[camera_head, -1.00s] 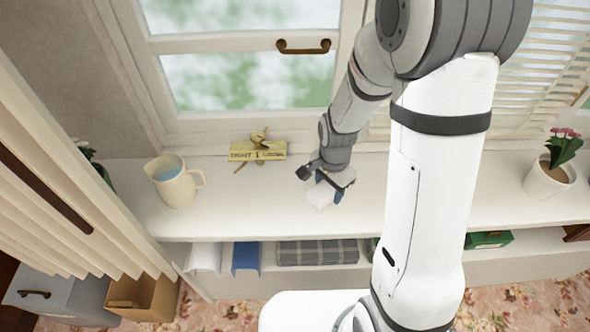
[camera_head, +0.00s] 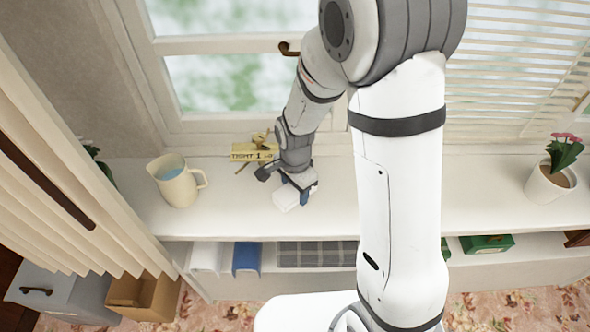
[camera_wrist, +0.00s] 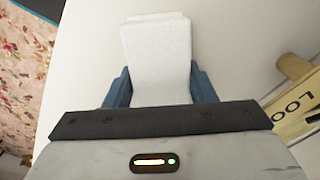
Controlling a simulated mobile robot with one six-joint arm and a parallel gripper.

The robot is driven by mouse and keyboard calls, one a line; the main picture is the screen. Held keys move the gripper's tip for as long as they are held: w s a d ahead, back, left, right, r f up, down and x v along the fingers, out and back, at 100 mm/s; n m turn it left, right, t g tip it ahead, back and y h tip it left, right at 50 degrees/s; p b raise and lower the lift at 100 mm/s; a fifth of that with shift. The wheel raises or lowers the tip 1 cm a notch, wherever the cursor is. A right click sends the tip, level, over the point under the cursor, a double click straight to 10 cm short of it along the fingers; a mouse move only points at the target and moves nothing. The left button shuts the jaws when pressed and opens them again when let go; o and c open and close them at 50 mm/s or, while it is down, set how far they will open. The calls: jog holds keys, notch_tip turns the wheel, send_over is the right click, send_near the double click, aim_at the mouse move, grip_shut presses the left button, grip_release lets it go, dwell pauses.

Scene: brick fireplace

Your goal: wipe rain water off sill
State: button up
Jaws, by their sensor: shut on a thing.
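My gripper (camera_head: 298,188) is shut on a white cloth or sponge (camera_head: 288,199). In the wrist view the white block (camera_wrist: 156,58) sits between the two blue fingers (camera_wrist: 157,88). It is at the sill surface, though I cannot tell for sure that it touches. The white sill (camera_head: 400,215) runs across the picture under the window. No water shows clearly on it. Part of the sill is hidden behind my arm.
A cream pitcher (camera_head: 178,183) stands left on the sill. A yellow lettered sign (camera_head: 245,152) is just behind my gripper, partly hidden. A potted pink flower (camera_head: 550,180) stands at the right. Folded cloths (camera_head: 315,254) lie on the shelf below. A curtain (camera_head: 70,180) hangs at left.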

notch_tip(320, 180, up, 4)
jog(key=shift+r+p, duration=0.1)
jog(key=shift+p, duration=0.7)
jog(key=shift+r+p, duration=0.55)
jog(key=shift+r, duration=0.1)
jog(key=shift+r+p, duration=0.85)
jog(key=shift+r, duration=0.45)
jog(key=shift+d+f, duration=0.1)
jog(key=shift+f, duration=0.05)
